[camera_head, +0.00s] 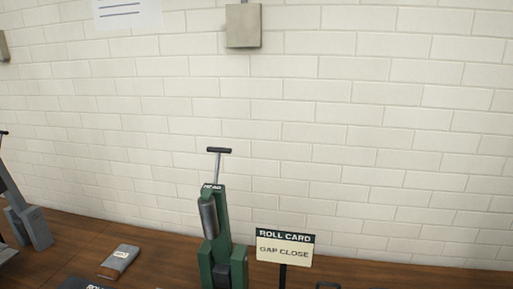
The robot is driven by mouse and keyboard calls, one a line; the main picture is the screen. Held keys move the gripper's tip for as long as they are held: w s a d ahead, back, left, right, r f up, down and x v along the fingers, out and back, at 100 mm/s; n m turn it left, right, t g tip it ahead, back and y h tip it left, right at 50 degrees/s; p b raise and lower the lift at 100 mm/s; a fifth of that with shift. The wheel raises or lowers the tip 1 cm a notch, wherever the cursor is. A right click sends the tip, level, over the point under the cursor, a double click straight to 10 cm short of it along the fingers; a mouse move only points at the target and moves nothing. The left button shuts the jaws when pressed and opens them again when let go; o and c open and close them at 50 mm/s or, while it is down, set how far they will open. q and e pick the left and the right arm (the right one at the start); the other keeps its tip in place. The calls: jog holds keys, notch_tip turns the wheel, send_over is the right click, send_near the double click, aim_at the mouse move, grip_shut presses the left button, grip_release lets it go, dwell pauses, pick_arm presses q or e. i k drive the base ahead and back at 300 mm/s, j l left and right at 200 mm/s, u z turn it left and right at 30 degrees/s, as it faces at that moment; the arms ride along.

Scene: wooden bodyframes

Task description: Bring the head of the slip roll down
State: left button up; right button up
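The slip roll (222,250) is a green machine standing on the wooden bench near the bottom middle of the head view. Its upper part is labelled HEAD (212,187) and carries a grey cylinder (208,217) on its front. A thin rod with a dark T-handle (218,150) rises from the top. The machine's lower end is cut off by the picture's bottom edge. A sign (285,249) to its right reads ROLL CARD and GAP CLOSE. Neither of my grippers shows in this view.
A grey block with a pale label (119,262) lies on the wooden bench (75,243) left of the slip roll. Another grey machine (30,226) stands at the far left. A white brick wall rises behind, with a beige box (243,26) on it.

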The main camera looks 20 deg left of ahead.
aim_at(222, 248)
jog(key=l+u, duration=0.3)
jog(key=u, duration=0.2)
jog(key=l+u, duration=0.3)
jog(key=u, duration=0.2)
jog(key=k+l+u, duration=0.1)
jog(key=l+u, duration=0.15)
jog(key=u, duration=0.25)
